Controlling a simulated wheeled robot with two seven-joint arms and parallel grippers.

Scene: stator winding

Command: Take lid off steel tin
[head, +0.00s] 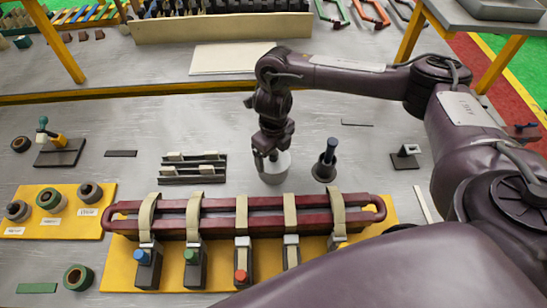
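The steel tin (275,176) is a small pale grey cylinder standing on the grey bench, left of a dark round stand. My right gripper (266,163) points down at the tin's top, and its dark fingers overlap the upper left of the tin. The lid cannot be told apart from the tin at this size. The fingers are small and partly merged, so I cannot tell whether they are open or shut on the lid. My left gripper is not in view.
A red coil with beige straps (220,205) lies on a yellow board in front of the tin. A dark stand with a blue-topped post (326,165) is close on the right. A slotted dark rack (193,168) is on the left.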

